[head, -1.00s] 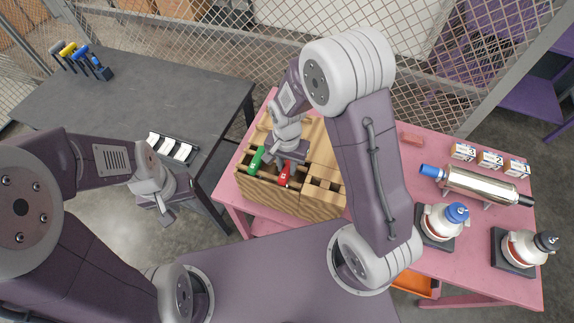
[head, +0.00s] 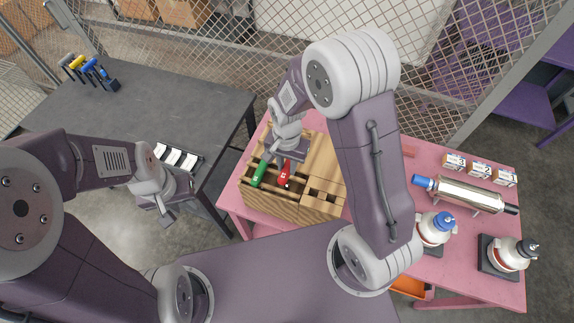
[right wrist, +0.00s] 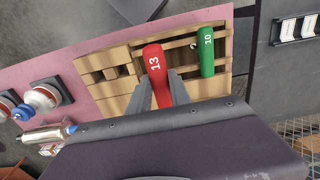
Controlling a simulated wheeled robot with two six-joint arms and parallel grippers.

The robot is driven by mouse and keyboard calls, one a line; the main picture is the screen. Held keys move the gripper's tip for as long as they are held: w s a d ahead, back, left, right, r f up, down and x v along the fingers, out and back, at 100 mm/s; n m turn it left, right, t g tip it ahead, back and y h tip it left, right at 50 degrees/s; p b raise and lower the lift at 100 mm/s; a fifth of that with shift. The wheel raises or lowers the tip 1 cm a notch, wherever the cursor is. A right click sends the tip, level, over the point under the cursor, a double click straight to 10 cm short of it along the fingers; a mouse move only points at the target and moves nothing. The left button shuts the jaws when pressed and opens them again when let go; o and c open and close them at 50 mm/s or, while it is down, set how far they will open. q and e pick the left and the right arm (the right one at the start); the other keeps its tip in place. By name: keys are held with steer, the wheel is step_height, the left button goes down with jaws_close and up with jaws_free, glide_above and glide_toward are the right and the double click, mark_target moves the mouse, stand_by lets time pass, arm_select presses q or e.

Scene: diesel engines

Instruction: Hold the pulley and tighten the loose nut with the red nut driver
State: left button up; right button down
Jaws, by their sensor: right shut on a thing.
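I see no pulley or loose nut.
The pink table (head: 400,275) also holds a metal cylinder (head: 470,196), white bottles (head: 507,254) and small boxes (head: 480,168). A dark table (head: 165,105) stands left. Mesh fencing (head: 430,80) runs behind.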

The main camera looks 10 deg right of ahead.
mark_target(287, 167)
step_height(287, 167, up, 8)
steer(key=p, duration=0.5)
steer(key=shift+f, duration=0.25)
